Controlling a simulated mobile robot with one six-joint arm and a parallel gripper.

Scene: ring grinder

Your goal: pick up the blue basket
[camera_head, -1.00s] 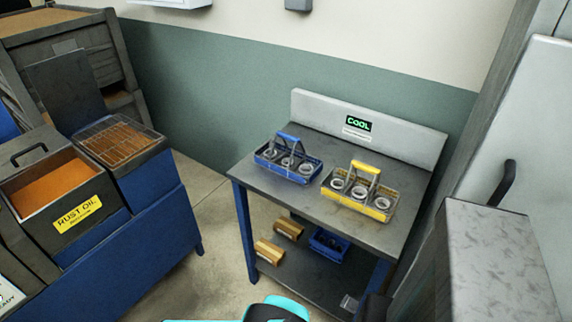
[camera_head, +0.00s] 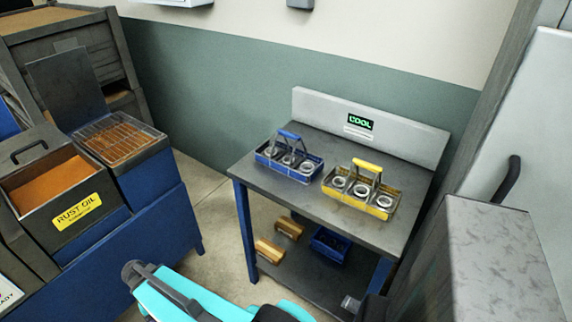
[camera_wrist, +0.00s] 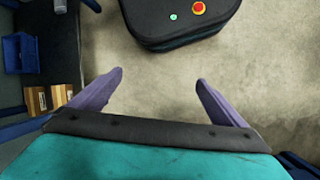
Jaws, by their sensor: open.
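The blue basket (camera_head: 289,162) stands upright on the left part of the grey table top, with several metal rings in it and a blue handle arched above. A yellow basket (camera_head: 361,189) with rings stands close to its right on the same table (camera_head: 275,192). My gripper (camera_wrist: 158,84) shows in the wrist view with its two purple fingers wide apart and nothing between them, above bare floor. In the head view only my turquoise arm shows at the bottom, in front of and below the table top, well apart from the blue basket.
The lower shelf holds a small blue bin (camera_head: 329,244) and wooden blocks (camera_head: 289,229). A rust oil station (camera_head: 62,196) stands at the left, a grey cabinet (camera_head: 490,255) at the right. A COOL sign panel (camera_head: 360,122) backs the table. Floor between station and table is free.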

